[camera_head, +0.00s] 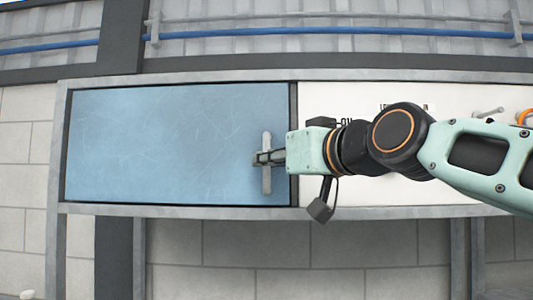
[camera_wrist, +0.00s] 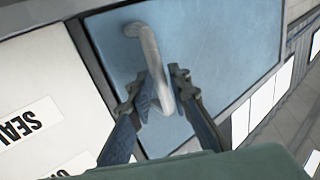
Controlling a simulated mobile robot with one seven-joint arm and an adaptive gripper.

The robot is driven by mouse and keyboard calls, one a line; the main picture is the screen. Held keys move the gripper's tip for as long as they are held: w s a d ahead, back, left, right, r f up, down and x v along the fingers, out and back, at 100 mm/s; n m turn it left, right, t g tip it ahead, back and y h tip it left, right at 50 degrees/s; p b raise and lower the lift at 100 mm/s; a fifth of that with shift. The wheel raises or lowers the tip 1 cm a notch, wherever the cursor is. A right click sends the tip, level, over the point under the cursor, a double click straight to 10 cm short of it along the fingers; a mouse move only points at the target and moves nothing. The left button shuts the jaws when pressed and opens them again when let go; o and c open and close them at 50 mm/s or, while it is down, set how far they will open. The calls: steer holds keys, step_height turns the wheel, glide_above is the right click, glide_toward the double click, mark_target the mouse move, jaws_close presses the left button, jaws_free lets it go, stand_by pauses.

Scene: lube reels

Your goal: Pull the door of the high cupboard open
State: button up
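The cupboard door (camera_head: 170,145) is a flat blue panel, lying flush in its grey frame with no gap showing. Its handle (camera_head: 267,182) is an upright grey bar near the door's right edge. My gripper (camera_head: 265,157) reaches in from the right at the handle's middle. In the wrist view the handle (camera_wrist: 146,42) is a curved pale bar on the blue door (camera_wrist: 215,40). The two fingers of my gripper (camera_wrist: 164,90) lie on either side of the bar and appear closed on it. The handle's lower end is partly hidden by the fingers.
A white panel (camera_head: 400,190) with black lettering fills the frame to the right, behind my arm. The grey frame (camera_head: 180,210) runs around both, with posts below. A blue pipe (camera_head: 300,31) runs along the wall above. The space in front of the door's left part is clear.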

steer(key=shift+x, duration=0.75)
steer(key=shift+c, duration=0.3)
jaws_close()
